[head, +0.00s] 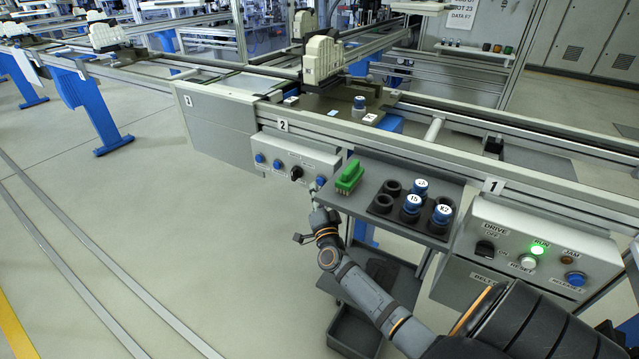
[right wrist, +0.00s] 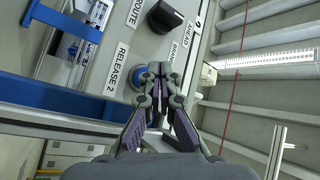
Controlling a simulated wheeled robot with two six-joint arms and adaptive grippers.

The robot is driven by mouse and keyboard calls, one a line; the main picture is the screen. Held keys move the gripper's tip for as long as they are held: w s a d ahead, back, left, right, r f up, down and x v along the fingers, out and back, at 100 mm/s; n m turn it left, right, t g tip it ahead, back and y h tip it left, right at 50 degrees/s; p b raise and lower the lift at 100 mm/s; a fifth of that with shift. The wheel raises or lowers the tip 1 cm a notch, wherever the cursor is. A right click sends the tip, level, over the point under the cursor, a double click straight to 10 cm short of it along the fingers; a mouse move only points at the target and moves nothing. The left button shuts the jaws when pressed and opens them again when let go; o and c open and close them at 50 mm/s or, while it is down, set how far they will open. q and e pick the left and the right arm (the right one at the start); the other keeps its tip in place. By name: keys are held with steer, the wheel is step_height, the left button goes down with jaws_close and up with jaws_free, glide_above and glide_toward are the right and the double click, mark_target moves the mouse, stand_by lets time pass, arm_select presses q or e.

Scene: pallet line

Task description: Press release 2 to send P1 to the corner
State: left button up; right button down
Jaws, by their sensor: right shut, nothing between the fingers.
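The release 2 button (right wrist: 138,77) is a blue round button beside its "RELEASE 2" label in the right wrist view. In the head view it shows as a blue spot (head: 320,181) at the right end of the station 2 panel (head: 297,157). My right gripper (right wrist: 155,70) is shut and empty, its fingertips at the button and partly covering it. I cannot tell whether they touch it. The same gripper (head: 317,190) shows small in the head view. No P1 mark is readable; a pallet (head: 345,100) with a blue, white-topped piece is at station 2. My left gripper is out of view.
A black route knob (right wrist: 165,15) sits close to the button. The station 1 panel (head: 520,250) has a lit green RUN lamp. Floor at left is clear.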

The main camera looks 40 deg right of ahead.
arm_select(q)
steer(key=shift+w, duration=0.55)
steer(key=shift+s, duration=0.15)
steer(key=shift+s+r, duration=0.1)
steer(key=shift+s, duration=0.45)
arm_select(e)
steer(key=shift+w+d, duration=0.15)
steer(key=shift+d, duration=0.2)
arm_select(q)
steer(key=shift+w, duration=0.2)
